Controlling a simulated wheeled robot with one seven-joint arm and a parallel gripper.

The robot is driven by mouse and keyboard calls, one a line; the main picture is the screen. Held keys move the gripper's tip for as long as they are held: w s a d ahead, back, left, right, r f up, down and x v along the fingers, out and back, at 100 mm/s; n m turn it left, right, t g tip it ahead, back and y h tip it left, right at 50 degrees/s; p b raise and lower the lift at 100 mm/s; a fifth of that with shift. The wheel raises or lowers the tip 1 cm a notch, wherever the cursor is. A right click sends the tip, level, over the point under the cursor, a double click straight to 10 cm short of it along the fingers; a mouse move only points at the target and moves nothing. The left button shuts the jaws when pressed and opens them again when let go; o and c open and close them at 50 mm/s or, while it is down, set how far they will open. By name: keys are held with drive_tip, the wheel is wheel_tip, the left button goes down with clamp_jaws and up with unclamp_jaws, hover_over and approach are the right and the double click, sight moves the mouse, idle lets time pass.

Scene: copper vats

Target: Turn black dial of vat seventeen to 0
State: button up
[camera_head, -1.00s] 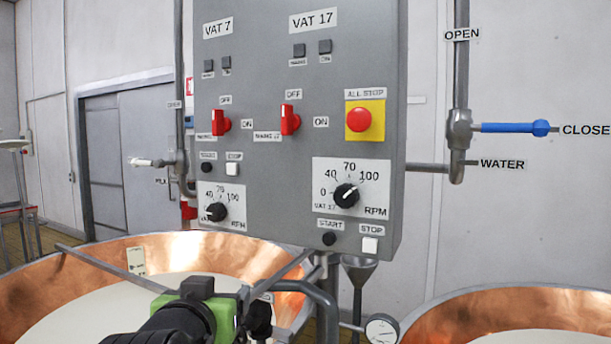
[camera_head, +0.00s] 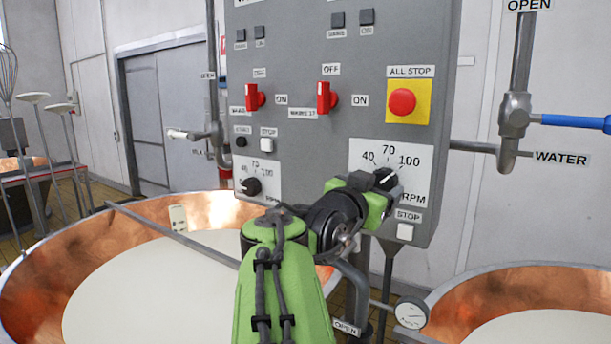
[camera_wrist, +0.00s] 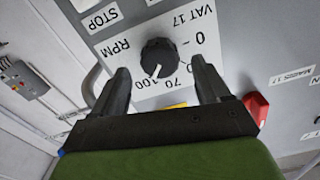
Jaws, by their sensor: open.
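The black dial of vat seventeen (camera_head: 386,179) sits on a white scale plate marked 0, 40, 70, 100 and RPM, at the lower right of the grey panel. In the wrist view the dial (camera_wrist: 158,58) shows the plate label VAT 17, and its white pointer line is directed toward the 100 side. My gripper (camera_wrist: 160,85) is open, one finger on each side of the dial, apparently not touching it.
Vat 7's dial (camera_head: 250,187) is at the left. Red switches (camera_head: 326,98), the all-stop button (camera_head: 402,101) and the white stop button (camera_head: 405,231) are on the same panel. Copper vats (camera_head: 205,212) stand below. A gauge (camera_head: 411,312) and pipes are near my arm.

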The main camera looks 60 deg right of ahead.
sight(381, 182)
drive_tip(key=d, duration=0.3)
drive_tip(key=shift+s+d, duration=0.15)
drive_tip(key=shift+d, duration=0.15)
drive_tip(key=shift+a, duration=0.1)
drive_tip(key=c, duration=1)
drive_tip(key=shift+c, duration=0.2)
